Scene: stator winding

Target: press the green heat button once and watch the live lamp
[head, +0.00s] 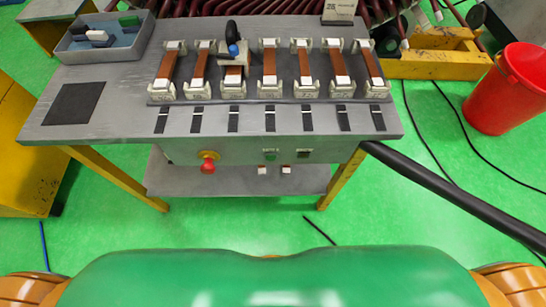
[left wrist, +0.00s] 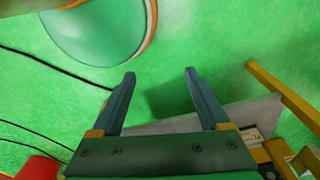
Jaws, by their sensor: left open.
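The green heat button (head: 270,157) is small and sits on the grey front panel of the workbench (head: 330,117) in the head view. To its right is a dark spot (head: 303,155) under a small label, possibly the live lamp. It looks dark, and its label is too small to read. My left gripper (left wrist: 160,76) shows only in the left wrist view, open and empty above the green floor, apart from the panel. My right gripper is in neither view.
A red knob (head: 208,167) on a yellow base sticks out left of the green button. Several copper-coloured coils in pale holders (head: 269,60) line the bench top. A thick black cable (head: 450,195) runs off its right corner. A red bucket (head: 507,95) stands at right.

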